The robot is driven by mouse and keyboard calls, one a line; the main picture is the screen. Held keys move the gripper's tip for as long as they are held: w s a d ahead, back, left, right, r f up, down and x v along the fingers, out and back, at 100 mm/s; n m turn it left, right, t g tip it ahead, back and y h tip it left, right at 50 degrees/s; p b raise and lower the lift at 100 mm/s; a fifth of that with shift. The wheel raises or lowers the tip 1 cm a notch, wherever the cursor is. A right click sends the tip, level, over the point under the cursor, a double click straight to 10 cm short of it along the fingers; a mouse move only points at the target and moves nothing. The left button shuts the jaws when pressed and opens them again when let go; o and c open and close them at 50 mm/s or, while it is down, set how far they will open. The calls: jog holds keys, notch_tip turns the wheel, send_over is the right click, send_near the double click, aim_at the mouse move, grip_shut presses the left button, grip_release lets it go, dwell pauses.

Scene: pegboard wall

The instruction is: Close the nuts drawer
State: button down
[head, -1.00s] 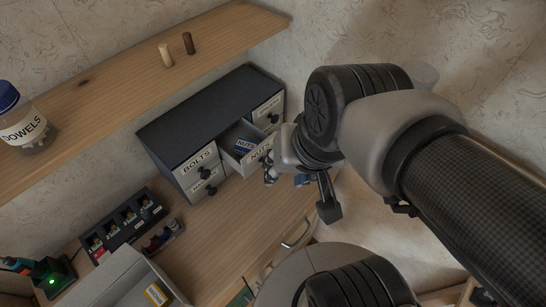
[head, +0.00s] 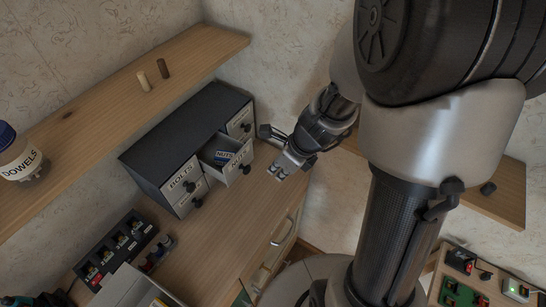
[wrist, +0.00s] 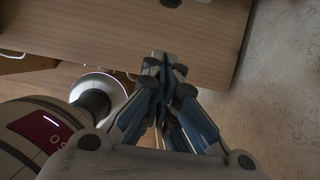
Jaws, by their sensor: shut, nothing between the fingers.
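The nuts drawer (head: 239,162) is pulled out of the dark cabinet (head: 185,127). Its pale front has a NUTS label and a dark knob (head: 246,169). In the wrist view my gripper's closed fingers (wrist: 164,64) show over the wooden bench top (wrist: 110,32). The drawer is not recognisable in the wrist view.
The bolts drawer (head: 182,177) and the other drawers look shut. A wooden shelf (head: 95,106) with a dowels jar (head: 18,155) and two pegs runs above. A black rack (head: 118,246) stands left on the bench. Bench space before the drawer is clear.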

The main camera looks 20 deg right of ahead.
aim_at(230, 157)
jog(key=w+a+f+b, duration=0.2)
jog(key=w+a+f, duration=0.2)
jog(key=w+f, duration=0.1)
jog(key=shift+w+f+b, duration=0.15)
jog(key=shift+f+b, duration=0.25)
jog(key=shift+f, duration=0.3)
jog(key=w+a+p, duration=0.4)
jog(key=w, duration=0.1)
jog(key=w+a+p, duration=0.1)
jog(key=w+p, duration=0.2)
jog(key=shift+a+r, duration=0.2)
jog(key=shift+a, duration=0.2)
jog(key=shift+w+a+f, duration=0.15)
jog(key=shift+w+a, duration=0.05)
jog(key=shift+w, duration=0.1)
jog(key=shift+d, duration=0.1)
